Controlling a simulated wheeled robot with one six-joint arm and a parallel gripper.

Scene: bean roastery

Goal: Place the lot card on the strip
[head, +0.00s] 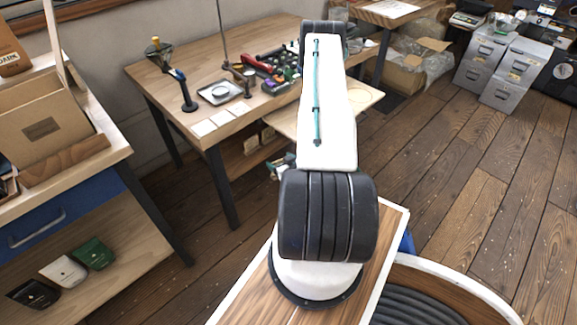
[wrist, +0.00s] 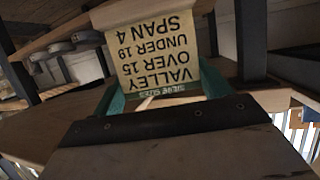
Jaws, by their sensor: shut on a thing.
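The lot card (wrist: 160,60) is cream with dark print and a dark green band, and shows upside down in the wrist view. Its print reads "SIEVE SIZES, VALLEY, OVER 15, UNDER 19, SPAN 4". My gripper (wrist: 163,92) has green fingers at the card's two sides and is shut on it. A pale bar crosses the card's far end; I cannot tell whether they touch. I cannot make out the strip for sure.
A wooden table (head: 155,82) holds several white cards (head: 204,128) along its front edge, a small tray (head: 220,92) and tools. A pull-out board (head: 285,124) juts from it. A cabinet with a blue drawer (head: 65,215) stands left. Open floor (head: 470,170) lies right.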

